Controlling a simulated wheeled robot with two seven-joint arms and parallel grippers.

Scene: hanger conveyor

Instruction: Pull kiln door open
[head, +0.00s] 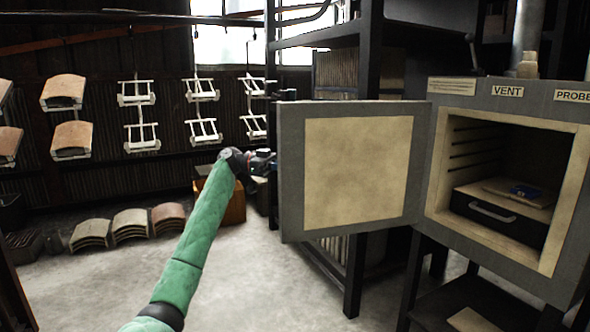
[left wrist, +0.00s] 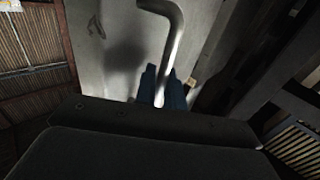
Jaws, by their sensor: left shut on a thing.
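The kiln (head: 440,86) stands at the right on a dark frame. Its door (head: 362,172), grey with a cream inner panel, is swung wide open to the left. My left arm reaches to the door's far left edge, and its gripper (head: 268,160) is partly hidden there. In the left wrist view, the blue fingertips (left wrist: 160,84) of my left gripper are shut on a bent metal door handle (left wrist: 175,42) in front of the grey door face (left wrist: 115,45). My right gripper is not in view.
Inside the kiln sits a dark drawer (head: 500,215) with a pale top and a small blue item (head: 526,192). A dark rack (head: 365,60) stands behind the door. Curved tiles (head: 90,233) lie on the floor at left. White hangers (head: 140,115) hang behind. The floor at centre left is clear.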

